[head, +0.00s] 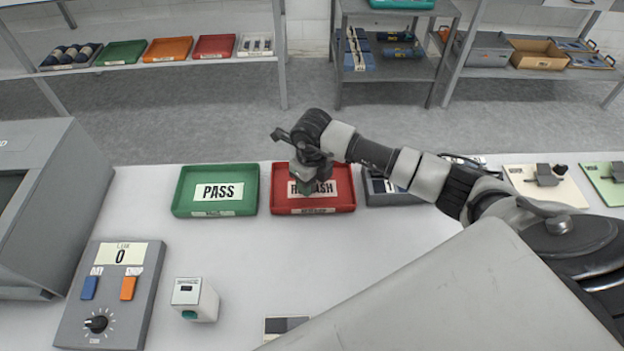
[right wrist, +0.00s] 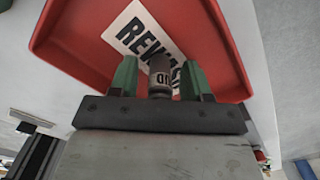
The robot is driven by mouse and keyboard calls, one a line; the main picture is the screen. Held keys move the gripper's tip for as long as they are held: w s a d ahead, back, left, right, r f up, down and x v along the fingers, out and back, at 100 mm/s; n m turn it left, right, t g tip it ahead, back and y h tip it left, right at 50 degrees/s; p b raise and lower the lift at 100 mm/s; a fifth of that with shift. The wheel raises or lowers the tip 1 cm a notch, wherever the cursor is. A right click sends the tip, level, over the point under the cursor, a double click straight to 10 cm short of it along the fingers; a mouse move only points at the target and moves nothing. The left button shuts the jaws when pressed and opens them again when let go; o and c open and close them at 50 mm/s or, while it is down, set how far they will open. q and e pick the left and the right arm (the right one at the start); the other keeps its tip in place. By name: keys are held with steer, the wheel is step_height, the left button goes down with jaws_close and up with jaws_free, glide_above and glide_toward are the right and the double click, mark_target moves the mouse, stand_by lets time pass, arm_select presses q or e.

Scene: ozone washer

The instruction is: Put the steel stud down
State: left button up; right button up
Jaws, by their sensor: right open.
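The steel stud (right wrist: 161,78) is a small grey cylinder with a dark-lettered label, seen in the right wrist view between the two green fingers of my right gripper (right wrist: 159,64). The stud is hidden there. My left gripper is not in view.
A green PASS tray (head: 181,192) stands just left of the red tray. A dark grey rack (head: 385,192) is close on its right. A control box (head: 108,290) and a small white block (head: 196,300) are nearer. The table's middle is clear.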

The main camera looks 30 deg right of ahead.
steer(key=shift+r, duration=0.1)
steer(key=shift+r, duration=0.2)
step_height(320, 180, up, 10)
steer(key=shift+r+b, duration=0.25)
steer(key=shift+b, duration=0.5)
steer(key=shift+r, duration=0.65)
